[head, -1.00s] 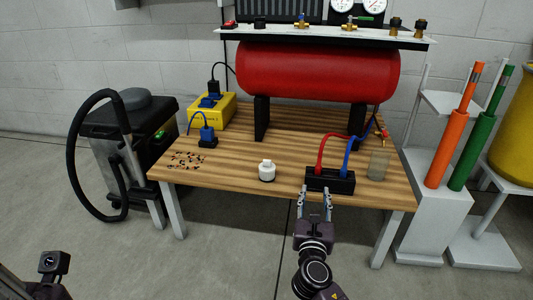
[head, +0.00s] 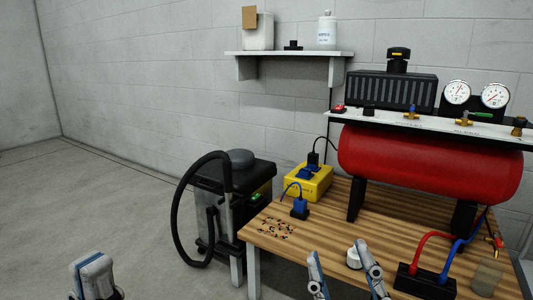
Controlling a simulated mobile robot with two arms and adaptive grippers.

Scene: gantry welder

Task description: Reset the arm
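My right gripper (head: 337,252) is at the bottom centre of the head view, in front of the wooden workbench (head: 262,250). My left gripper (head: 93,268) shows at the bottom left edge, over bare floor, away from the bench. Only its end shows, so its opening cannot be judged. Most of both arms is out of view.
The black block (head: 425,283) with red and blue hoses is right of my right gripper. A clear glass (head: 486,277), red tank (head: 430,162) and yellow box (head: 308,182) stand on the bench. A black vacuum (head: 232,190) stands left. Floor at left is clear.

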